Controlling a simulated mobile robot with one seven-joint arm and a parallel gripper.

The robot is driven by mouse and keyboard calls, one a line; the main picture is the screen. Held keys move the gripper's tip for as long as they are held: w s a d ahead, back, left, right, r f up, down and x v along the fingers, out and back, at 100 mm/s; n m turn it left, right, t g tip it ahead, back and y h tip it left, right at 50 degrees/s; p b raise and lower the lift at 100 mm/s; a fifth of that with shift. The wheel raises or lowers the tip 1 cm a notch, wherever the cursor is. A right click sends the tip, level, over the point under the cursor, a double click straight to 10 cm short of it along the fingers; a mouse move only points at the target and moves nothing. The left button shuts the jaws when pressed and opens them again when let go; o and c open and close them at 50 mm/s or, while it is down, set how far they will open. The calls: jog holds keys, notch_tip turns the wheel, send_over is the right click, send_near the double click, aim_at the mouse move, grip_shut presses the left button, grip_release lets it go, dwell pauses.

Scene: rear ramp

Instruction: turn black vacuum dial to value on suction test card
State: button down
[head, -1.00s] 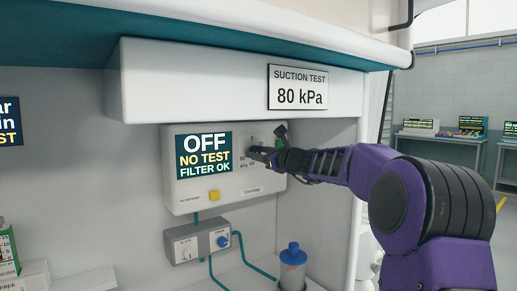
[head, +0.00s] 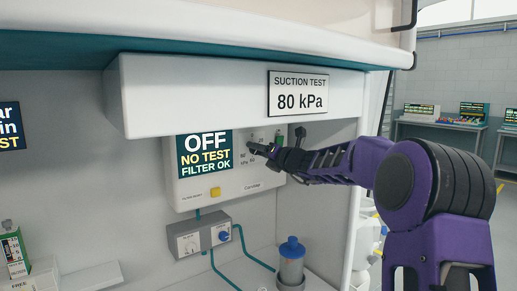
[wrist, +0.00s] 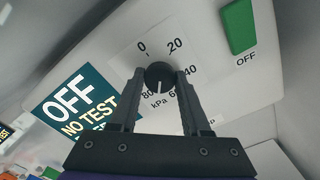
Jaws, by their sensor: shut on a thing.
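The suction test card (head: 298,91) above the unit reads 80 kPa. The black vacuum dial (wrist: 160,74) sits on the white suction unit (head: 240,185), inside a printed scale with 0, 20, 40, 60, 80 and kPa. My gripper (wrist: 159,78) is shut on the dial, one finger on each side. A pale mark shows on the dial's lower side in the wrist view, on the side of the kPa print, between 80 and 60. In the head view my gripper (head: 255,149) largely hides the dial. The unit's screen (head: 205,155) reads OFF, NO TEST, FILTER OK.
A green switch (wrist: 238,27) marked OFF is beside the dial. A yellow button (head: 215,191) is below the screen. A grey box with knobs (head: 205,238), teal hoses and a blue-capped jar (head: 291,262) are lower down. The white overhang (head: 200,95) is just above my gripper.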

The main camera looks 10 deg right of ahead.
jog(key=shift+m, duration=2)
jog(key=shift+c, duration=1.9)
grip_release()
jog(key=b+v, duration=0.1)
jog(key=v, duration=1.6)
jog(key=shift+s+d, duration=0.15)
jog(key=shift+s, duration=0.05)
